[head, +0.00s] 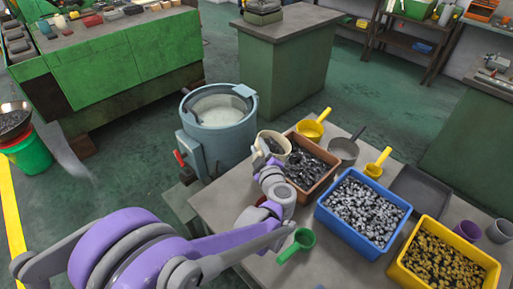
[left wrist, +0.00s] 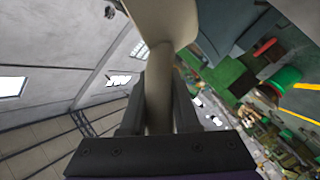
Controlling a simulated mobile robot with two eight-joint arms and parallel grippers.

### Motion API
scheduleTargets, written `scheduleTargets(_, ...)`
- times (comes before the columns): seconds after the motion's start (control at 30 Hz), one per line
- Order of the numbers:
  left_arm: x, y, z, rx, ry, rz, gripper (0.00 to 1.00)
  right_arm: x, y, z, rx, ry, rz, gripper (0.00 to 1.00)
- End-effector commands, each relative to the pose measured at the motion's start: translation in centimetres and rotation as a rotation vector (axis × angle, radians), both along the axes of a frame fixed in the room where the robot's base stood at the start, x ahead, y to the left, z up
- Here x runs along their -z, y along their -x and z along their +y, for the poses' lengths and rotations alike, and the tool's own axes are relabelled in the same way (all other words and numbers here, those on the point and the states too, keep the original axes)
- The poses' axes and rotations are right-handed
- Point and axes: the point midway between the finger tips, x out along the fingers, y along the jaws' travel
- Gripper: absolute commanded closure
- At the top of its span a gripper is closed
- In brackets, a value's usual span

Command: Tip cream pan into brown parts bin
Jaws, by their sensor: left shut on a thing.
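The cream pan (head: 274,136) is in the air at the left edge of the brown parts bin (head: 322,187) in the head view. Its open side faces up and toward the bin; whether anything is in it is hard to tell. My left gripper (head: 266,162) is shut on its handle. In the left wrist view the cream handle (left wrist: 158,100) runs between both fingers up to the pan body (left wrist: 165,20). The bin stands on the table and holds dark metal parts. The arm hides the bin's near left side. My right gripper is in neither view.
A blue bin (head: 349,236) of silvery parts and a yellow bin (head: 450,270) of brassy parts stand to the right. Yellow scoops (head: 314,128), a grey pan (head: 344,150) and a green scoop (head: 298,243) lie around. A blue-grey drum (head: 215,145) stands behind the arm.

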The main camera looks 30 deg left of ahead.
Motion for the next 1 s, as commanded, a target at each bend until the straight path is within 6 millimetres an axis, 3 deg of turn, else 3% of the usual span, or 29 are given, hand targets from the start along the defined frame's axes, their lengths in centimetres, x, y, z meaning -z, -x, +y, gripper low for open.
scheduleTargets(0.2, -2.3, -1.1, -1.3, 0.002, -0.169, 0.127, 1.00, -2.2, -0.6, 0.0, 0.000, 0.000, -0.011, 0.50)
scheduleTargets(0.5, -4.1, -2.7, -3.4, 0.001, -0.401, 0.306, 1.00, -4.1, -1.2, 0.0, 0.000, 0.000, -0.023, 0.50)
scheduleTargets(1.0, -3.6, -5.9, -7.7, 0.002, -0.755, 0.582, 1.00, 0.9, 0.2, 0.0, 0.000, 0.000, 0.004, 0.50)
